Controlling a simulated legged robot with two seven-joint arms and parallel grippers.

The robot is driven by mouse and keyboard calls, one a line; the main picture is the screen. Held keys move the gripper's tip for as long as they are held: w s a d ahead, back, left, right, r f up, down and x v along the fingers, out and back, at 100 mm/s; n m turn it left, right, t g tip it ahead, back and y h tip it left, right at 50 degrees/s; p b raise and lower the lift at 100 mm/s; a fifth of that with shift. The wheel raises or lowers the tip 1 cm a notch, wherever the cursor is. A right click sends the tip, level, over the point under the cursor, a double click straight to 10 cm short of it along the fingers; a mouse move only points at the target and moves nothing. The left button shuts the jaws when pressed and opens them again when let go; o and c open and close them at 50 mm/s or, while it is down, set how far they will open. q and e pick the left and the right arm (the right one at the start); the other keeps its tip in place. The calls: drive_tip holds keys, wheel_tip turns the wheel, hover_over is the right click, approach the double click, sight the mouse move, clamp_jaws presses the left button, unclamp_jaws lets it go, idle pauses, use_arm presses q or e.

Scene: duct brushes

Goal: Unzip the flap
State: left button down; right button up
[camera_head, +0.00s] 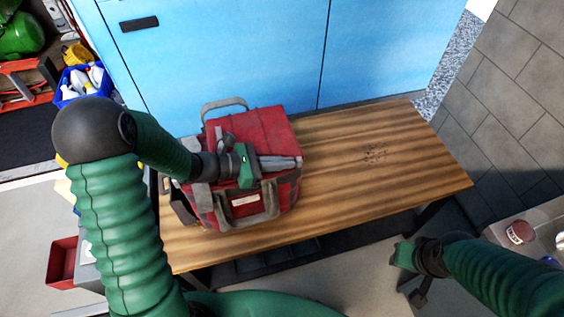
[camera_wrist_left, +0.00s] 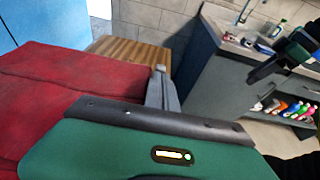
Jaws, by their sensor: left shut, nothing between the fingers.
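A red bag (camera_head: 265,126) with grey trim and grey handles sits on the left part of a wooden bench. Its red top flap lies flat and looks closed; it also fills the left of the left wrist view (camera_wrist_left: 50,85). My left gripper (camera_head: 299,162) reaches across the bag's top near its front right edge, with its fingers together and nothing between them. In the left wrist view the fingers (camera_wrist_left: 162,85) point past the bag's edge. I cannot make out the zipper pull. My right gripper (camera_head: 396,255) is at the lower right, away from the bag; its finger opening is unclear.
The wooden bench (camera_head: 390,160) is clear to the right of the bag. Blue cabinets (camera_head: 240,50) stand right behind it. A blue bin (camera_head: 82,82) with bottles stands at the left. A counter (camera_head: 540,225) with a red-lidded jar (camera_head: 520,231) is at the right.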

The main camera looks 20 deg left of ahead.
use_arm(q)
drive_tip(key=shift+w+d, duration=0.45)
drive_tip(key=shift+d, duration=0.25)
